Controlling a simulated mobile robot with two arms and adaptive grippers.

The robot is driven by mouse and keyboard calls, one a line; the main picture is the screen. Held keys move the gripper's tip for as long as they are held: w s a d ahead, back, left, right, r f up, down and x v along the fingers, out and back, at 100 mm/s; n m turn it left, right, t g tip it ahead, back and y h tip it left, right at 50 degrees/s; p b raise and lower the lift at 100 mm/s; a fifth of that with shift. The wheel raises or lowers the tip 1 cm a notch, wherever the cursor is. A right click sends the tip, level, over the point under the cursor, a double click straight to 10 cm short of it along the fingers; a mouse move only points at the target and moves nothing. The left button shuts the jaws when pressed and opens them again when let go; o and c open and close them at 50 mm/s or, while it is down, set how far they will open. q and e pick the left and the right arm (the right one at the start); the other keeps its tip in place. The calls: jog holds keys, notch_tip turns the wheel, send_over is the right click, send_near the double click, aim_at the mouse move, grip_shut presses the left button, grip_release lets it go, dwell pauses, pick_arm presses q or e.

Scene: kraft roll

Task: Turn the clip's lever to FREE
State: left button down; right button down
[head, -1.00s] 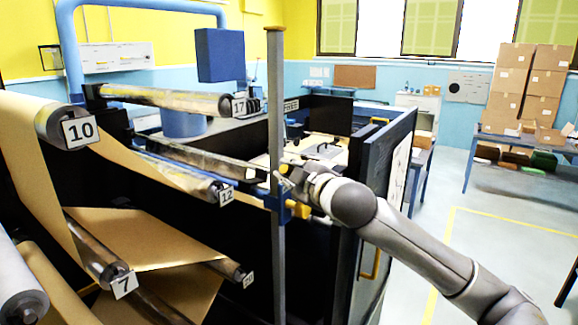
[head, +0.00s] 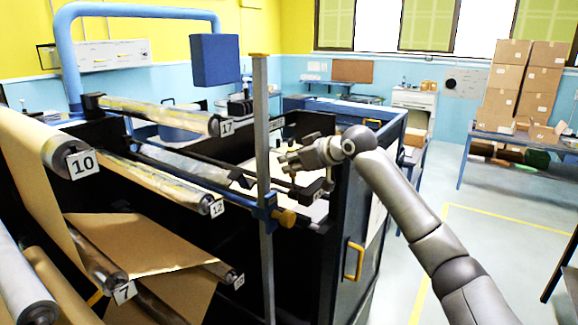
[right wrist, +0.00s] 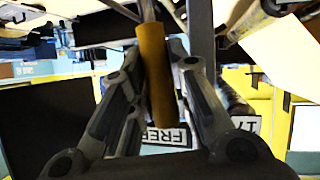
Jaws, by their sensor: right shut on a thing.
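The clip (head: 265,207) is a blue block on the upright grey post in the head view, with a yellow knob at its right. My right gripper (head: 284,158) is right of the post, above the clip. In the right wrist view its fingers (right wrist: 158,75) are shut on the lever, a yellow-orange handle (right wrist: 155,80) with a metal rod at its far end. The FREE label (right wrist: 167,136) appears upside down beyond the fingers. In the head view my gripper hides the lever's grip. My left gripper is not in view.
Paper rollers tagged 10 (head: 62,158), 12 (head: 195,198), 17 (head: 205,122) and 7 (head: 108,275) lie left of the grey post (head: 263,130). A dark panel with a yellow handle (head: 353,260) stands at the right. Open floor (head: 490,250) lies beyond it.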

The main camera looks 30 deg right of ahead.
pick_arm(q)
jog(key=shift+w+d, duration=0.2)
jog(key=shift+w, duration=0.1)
pick_arm(e)
jog(key=shift+w+d+m+y, duration=0.25)
jog(key=shift+d+m+y, duration=0.15)
jog(key=shift+d, duration=0.2)
jog(key=c, duration=1.3)
grip_release()
jog(key=shift+d, duration=0.1)
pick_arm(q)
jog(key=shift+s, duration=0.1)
pick_arm(e)
jog(key=v, duration=1.2)
jog(key=shift+w+r, duration=0.1)
jog(key=shift+r, duration=0.05)
